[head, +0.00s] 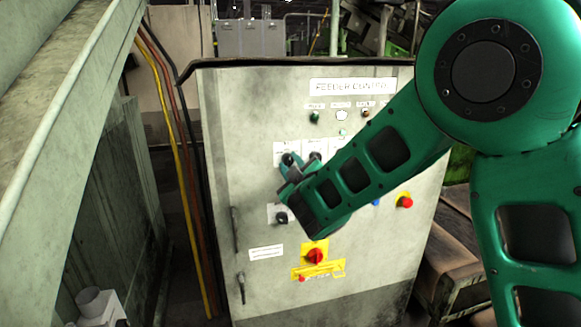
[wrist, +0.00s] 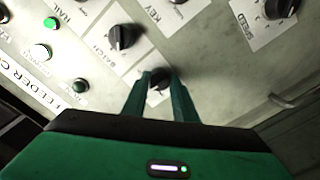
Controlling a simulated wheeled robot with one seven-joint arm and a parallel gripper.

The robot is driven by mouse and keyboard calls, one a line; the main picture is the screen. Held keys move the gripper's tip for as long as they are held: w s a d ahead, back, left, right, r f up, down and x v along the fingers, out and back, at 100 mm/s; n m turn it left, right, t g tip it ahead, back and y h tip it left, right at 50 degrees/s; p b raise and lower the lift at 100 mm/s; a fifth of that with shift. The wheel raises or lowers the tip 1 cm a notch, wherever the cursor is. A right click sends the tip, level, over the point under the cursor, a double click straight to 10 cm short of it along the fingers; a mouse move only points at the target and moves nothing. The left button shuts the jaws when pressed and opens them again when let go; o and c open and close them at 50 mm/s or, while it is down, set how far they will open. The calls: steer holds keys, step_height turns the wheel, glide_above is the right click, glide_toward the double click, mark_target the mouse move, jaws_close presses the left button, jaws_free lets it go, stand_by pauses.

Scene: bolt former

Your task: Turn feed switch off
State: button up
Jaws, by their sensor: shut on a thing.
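The feeder control cabinet (head: 240,130) stands ahead, with switches and lamps on its pale front. In the wrist view, my gripper (wrist: 159,78) has its two green fingers on either side of a small black knob, the feed switch (wrist: 158,74), and is shut on it. The label of this knob is hidden by the fingers. The knob marked BATCH (wrist: 122,37) is just beside it. In the head view, my gripper (head: 297,168) is at the upper row of knobs, and my arm covers part of the panel. The exact angle of the held knob is hard to tell.
A black speed knob (wrist: 278,8) sits apart from the held one. A red rotary switch (head: 315,256) on yellow is lower on the cabinet, and a red button (head: 405,202) is at right. Green lamps (wrist: 50,23) are close by.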

steer(key=shift+n, duration=0.3)
steer(key=o, duration=1)
steer(key=shift+o, duration=0.2)
steer(key=v, duration=1)
steer(key=shift+s+d, duration=0.15)
steer(key=shift+s, duration=0.1)
